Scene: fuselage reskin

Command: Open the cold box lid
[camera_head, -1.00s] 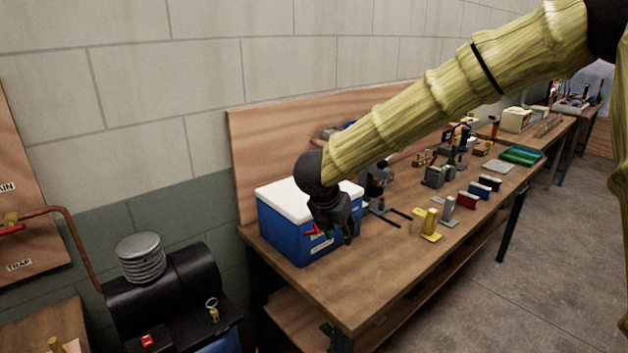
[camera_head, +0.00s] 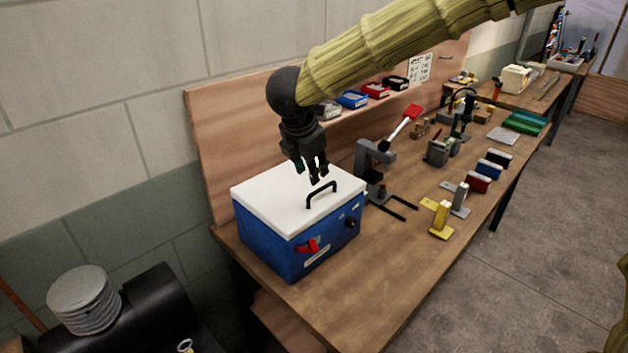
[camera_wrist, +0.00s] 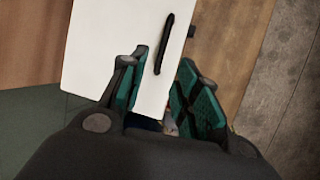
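The cold box (camera_head: 275,248) is blue with a white lid (camera_head: 268,198) and stands at the near left end of the workbench. The lid lies flat and closed, with a black handle (camera_head: 321,194) standing up on it. A red latch (camera_head: 307,246) is on the front face. My gripper (camera_head: 318,180) points down just above the lid, close to the handle. In the wrist view its green-padded fingers (camera_wrist: 160,98) are apart with nothing between them; the white lid (camera_wrist: 110,50) and handle (camera_wrist: 164,44) lie beyond them.
A grey press with a red-ended lever (camera_head: 375,160) stands right of the box. Yellow and grey blocks (camera_head: 441,217) and several coloured items (camera_head: 478,183) line the bench (camera_head: 390,245). A wooden backboard (camera_head: 235,135) stands behind. The bench in front of the box is clear.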

